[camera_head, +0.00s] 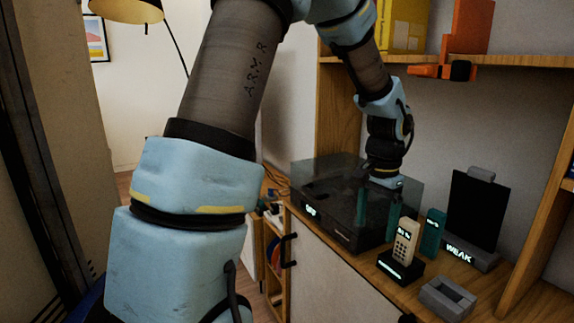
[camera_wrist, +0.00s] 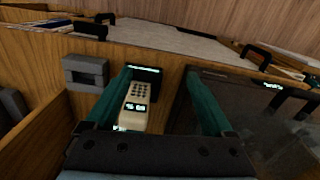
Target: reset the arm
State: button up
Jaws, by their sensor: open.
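My gripper (camera_head: 377,225) hangs from my bent arm over the wooden cabinet top, beside the glass-covered dark box. Its two teal fingers are apart, with nothing held between them. In the wrist view, my gripper (camera_wrist: 158,76) also shows its fingers spread. A beige handset (camera_head: 405,241) stands upright in a black base (camera_head: 400,269), just right of the fingers in the head view. In the wrist view, the handset (camera_wrist: 134,106) shows close to the left finger; I cannot tell whether they touch.
The dark box with its clear cover (camera_head: 340,200) stands close behind my gripper. A teal upright piece (camera_head: 432,234), a black panel (camera_head: 474,212) and a grey holder (camera_head: 447,298) stand to the right. A shelf (camera_head: 500,62) runs above, holding an orange object (camera_head: 468,27).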

jog(key=s+a+n, duration=0.1)
jog(key=a+n, duration=0.2)
jog(key=a, duration=0.5)
jog(key=s+a+n+t, duration=0.1)
jog(key=s+a+n, duration=0.1)
jog(key=a, duration=0.7)
jog(key=s+a+n, duration=0.1)
jog(key=a+n, duration=0.3)
jog(key=a, duration=0.5)
jog(key=shift+s+a+f+n, duration=0.15)
jog(key=shift+s+n, duration=0.25)
